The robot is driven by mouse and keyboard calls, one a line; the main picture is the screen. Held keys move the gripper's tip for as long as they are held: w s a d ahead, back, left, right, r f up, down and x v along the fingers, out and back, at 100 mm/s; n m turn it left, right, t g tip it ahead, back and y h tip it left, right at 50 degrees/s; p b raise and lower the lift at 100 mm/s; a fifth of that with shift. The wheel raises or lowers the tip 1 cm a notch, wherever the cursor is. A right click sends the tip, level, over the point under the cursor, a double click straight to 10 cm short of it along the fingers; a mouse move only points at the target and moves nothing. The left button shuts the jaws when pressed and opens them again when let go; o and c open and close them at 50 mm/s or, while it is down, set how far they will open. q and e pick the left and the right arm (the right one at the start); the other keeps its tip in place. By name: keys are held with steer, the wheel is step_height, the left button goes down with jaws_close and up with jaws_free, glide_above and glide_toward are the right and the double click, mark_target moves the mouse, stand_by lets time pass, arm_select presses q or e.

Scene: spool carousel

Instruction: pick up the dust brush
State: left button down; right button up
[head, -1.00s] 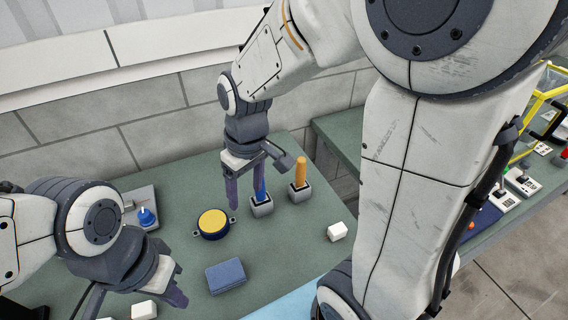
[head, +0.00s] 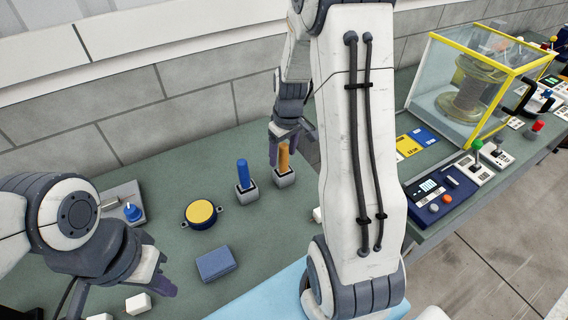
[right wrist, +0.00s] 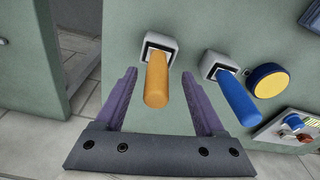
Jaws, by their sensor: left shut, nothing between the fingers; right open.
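An orange handle (head: 283,158) stands upright in a small grey holder (head: 285,179). A blue handle (head: 242,174) stands in a similar holder (head: 246,195) to its left. I cannot tell which is the dust brush; any bristles are hidden. My right gripper (head: 287,150) is open at the orange handle. In the right wrist view the orange handle (right wrist: 156,82) lies between the spread purple fingers of the gripper (right wrist: 158,76), with gaps on both sides. The blue handle (right wrist: 238,100) is outside the right finger. My left gripper (head: 166,290) is shut and empty at the lower left.
A round yellow-topped tin (head: 200,212), a blue block (head: 215,263) and white blocks (head: 138,303) lie on the green table (head: 180,255). A grey plate with a blue knob (head: 132,212) is further left. A yellow-framed clear case (head: 465,90) stands on the right bench.

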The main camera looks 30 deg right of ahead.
mark_target(283, 161)
steer(key=shift+w+d+f+p, duration=0.1)
steer(key=shift+f+p, duration=0.1)
steer(key=shift+f, duration=0.5)
steer(key=shift+w+f+p, duration=0.1)
steer(key=shift+f+p, duration=0.05)
steer(key=shift+f, duration=0.6)
steer(key=shift+w+d+f+p, duration=0.1)
steer(key=shift+f+p, duration=0.1)
steer(key=shift+f, duration=0.5)
jaws_close()
